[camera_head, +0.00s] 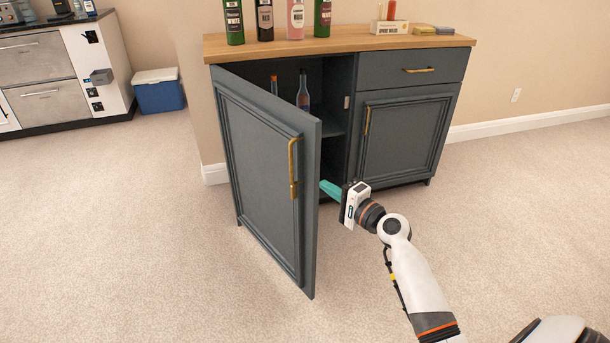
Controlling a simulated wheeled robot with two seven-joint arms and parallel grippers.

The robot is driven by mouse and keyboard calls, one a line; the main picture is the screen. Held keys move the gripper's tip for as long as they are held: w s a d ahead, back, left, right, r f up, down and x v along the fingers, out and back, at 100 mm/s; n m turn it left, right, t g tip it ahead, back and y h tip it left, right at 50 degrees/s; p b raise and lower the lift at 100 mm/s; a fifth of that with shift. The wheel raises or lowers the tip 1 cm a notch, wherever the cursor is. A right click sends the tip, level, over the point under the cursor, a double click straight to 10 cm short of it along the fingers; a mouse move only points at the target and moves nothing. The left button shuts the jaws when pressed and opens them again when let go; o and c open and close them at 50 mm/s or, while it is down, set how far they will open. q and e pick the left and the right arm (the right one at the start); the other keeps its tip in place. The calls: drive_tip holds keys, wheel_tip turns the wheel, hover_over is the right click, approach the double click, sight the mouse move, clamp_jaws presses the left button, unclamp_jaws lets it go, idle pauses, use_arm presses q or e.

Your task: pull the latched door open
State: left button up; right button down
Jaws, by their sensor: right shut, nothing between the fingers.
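The dark blue-grey cabinet door (258,180) stands wide open, swung out from its hinge side at the left. Its brass handle (294,167) is on the outer face near the free edge. My right gripper (327,188) comes in from the lower right. Its teal fingers are shut and empty, at the inner side of the door near its free edge. I cannot tell whether the fingertips touch the door. My left gripper is not in view.
The cabinet (340,68) holds bottles (303,92) inside. Several bottles (295,18) and a small box (389,27) stand on its wooden top. The right-hand door (404,137) is shut. A blue cooler (158,91) stands at the back left. The carpet (140,240) in front is clear.

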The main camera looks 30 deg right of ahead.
sight(305, 172)
drive_tip(key=b+x, duration=0.1)
drive_tip(key=x, duration=0.7)
drive_tip(key=shift+w+d, duration=0.1)
drive_tip(key=shift+w, duration=0.6)
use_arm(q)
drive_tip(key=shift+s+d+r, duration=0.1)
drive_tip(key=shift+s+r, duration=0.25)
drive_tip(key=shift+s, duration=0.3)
